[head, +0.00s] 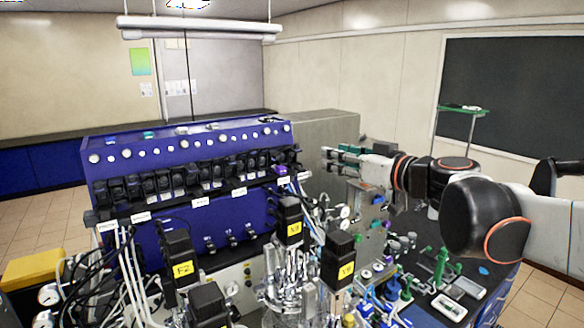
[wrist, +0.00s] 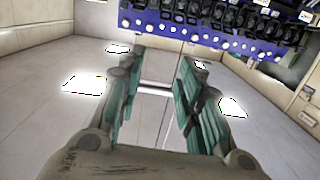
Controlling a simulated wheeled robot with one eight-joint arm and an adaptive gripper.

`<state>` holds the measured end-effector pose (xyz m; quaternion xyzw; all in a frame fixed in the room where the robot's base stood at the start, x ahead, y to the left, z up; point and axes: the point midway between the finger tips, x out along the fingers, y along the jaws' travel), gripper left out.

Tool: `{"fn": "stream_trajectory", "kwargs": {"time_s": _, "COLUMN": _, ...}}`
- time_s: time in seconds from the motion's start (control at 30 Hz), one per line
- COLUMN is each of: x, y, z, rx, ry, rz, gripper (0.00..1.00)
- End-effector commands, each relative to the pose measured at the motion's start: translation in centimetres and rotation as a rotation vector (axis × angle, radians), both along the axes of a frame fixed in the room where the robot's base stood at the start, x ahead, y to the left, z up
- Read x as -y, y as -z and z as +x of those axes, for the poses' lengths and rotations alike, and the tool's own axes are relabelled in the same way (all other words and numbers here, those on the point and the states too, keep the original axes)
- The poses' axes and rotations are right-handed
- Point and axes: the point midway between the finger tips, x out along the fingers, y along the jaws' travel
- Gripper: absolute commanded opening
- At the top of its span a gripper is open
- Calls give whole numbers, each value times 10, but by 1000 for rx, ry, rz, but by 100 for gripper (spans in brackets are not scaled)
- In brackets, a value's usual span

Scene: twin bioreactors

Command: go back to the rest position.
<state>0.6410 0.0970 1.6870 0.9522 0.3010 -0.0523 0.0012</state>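My gripper (head: 332,158) is held up in the air at the middle right in the head view, with its fingers pointing left. It is beside the right end of the blue bioreactor unit (head: 155,141) and above the crowded bench. In the wrist view my gripper (wrist: 158,85) shows two teal-padded fingers standing apart, with nothing between them. The blue unit also shows at the top of the wrist view (wrist: 150,20), clear of the fingers.
Black motors with yellow labels (head: 338,262), tubes and glassware crowd the bench below and left of my gripper. A grey cabinet (head: 330,126) stands behind it. A small green-topped stand (head: 463,111) is at the right, before a dark board (head: 520,85). Air above the bench is free.

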Motion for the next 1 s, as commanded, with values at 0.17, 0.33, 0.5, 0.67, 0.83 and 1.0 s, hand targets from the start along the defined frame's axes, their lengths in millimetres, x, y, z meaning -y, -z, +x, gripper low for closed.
{"fn": "stream_trajectory", "kwargs": {"time_s": 0.17, "x": -7, "y": 20, "z": -25, "rx": -82, "ry": -11, "rz": -23, "gripper": 33}}
{"fn": "stream_trajectory", "kwargs": {"time_s": 0.33, "x": -13, "y": 48, "z": -58, "rx": -198, "ry": -10, "rz": -56, "gripper": 33}}
{"fn": "stream_trajectory", "kwargs": {"time_s": 0.5, "x": -10, "y": 91, "z": -106, "rx": -360, "ry": 26, "rz": -106, "gripper": 33}}
{"fn": "stream_trajectory", "kwargs": {"time_s": 0.67, "x": 9, "y": 150, "z": -169, "rx": -563, "ry": 139, "rz": -176, "gripper": 33}}
{"fn": "stream_trajectory", "kwargs": {"time_s": 0.83, "x": 41, "y": 195, "z": -217, "rx": -704, "ry": 294, "rz": -231, "gripper": 33}}
{"fn": "stream_trajectory", "kwargs": {"time_s": 1.0, "x": 70, "y": 224, "z": -251, "rx": -777, "ry": 437, "rz": -267, "gripper": 33}}
